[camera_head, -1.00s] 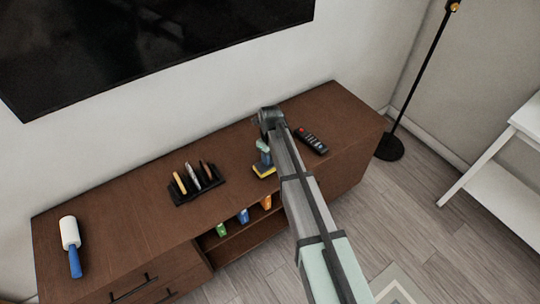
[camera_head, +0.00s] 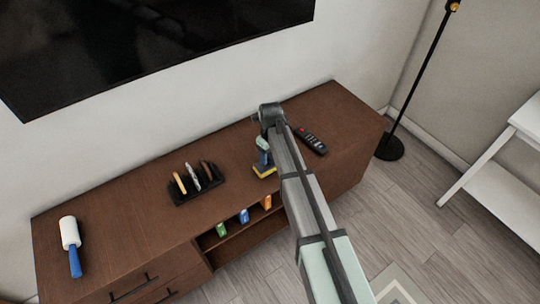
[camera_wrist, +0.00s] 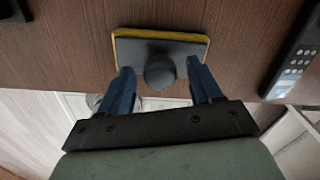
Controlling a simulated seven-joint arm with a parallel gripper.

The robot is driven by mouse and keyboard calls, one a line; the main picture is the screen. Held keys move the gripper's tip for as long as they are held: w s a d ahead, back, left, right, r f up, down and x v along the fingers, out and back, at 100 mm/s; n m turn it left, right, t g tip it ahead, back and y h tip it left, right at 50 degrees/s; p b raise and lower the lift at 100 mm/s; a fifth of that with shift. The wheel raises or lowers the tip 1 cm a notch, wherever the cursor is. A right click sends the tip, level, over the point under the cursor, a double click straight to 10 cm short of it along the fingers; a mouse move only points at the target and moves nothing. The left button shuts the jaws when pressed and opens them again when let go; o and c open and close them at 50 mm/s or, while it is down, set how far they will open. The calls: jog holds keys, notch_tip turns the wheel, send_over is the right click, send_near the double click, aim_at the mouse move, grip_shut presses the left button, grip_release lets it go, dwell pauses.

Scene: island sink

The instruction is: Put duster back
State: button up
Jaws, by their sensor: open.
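A flat grey block with a yellow underside and a round dark knob, which looks like the duster (camera_wrist: 125,48), lies on the brown cabinet top. Its yellow edge also shows in the head view (camera_head: 264,171). My gripper (camera_wrist: 160,75) is open. Its two blue fingers stand apart on either side of the knob, with gaps to it, and their tips are close to the block's near edge. I cannot tell whether they touch the block. In the head view my gripper (camera_head: 264,152) is above the block and partly hidden by my arm.
A remote (camera_head: 311,141) lies right of the block. A black rack (camera_head: 199,188) with several upright tools stands to the left. A white roller with a blue handle (camera_head: 71,245) lies at the far left. Small coloured items, including a green one (camera_head: 221,229), sit on the open shelf below.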

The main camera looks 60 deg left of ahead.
aim_at(270, 155)
notch_tip(270, 155, up, 11)
dwell(0.4)
jog(key=shift+d+f, duration=0.15)
